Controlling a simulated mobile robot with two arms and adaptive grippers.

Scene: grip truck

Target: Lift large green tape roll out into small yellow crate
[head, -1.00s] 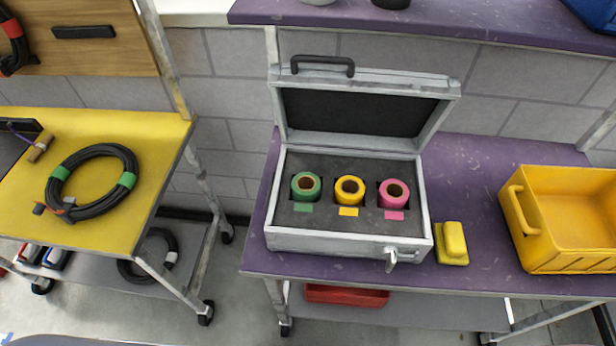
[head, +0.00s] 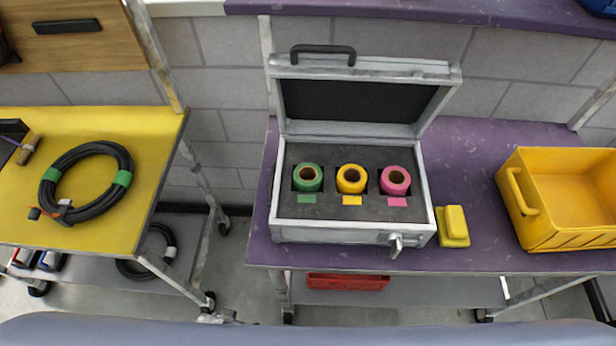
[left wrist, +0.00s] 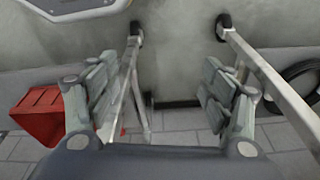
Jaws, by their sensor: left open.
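The green tape roll (head: 307,177) sits upright in the left slot of the grey foam in an open silver case (head: 340,232) on a purple workbench. A yellow roll (head: 351,179) and a pink roll (head: 395,180) stand in the slots to its right. The yellow crate (head: 563,205) is at the bench's right side, with its handle facing the case; it looks empty. My left gripper (left wrist: 160,105) shows only in its wrist view, open and empty, with floor and cart legs beyond it. My right gripper is not in view.
A yellow block (head: 453,226) lies between case and crate. The case lid (head: 350,100) stands raised behind the rolls. A yellow cart (head: 110,215) with a coiled black cable (head: 85,185) stands left, across a gap. A red bin (left wrist: 40,112) shows in the left wrist view.

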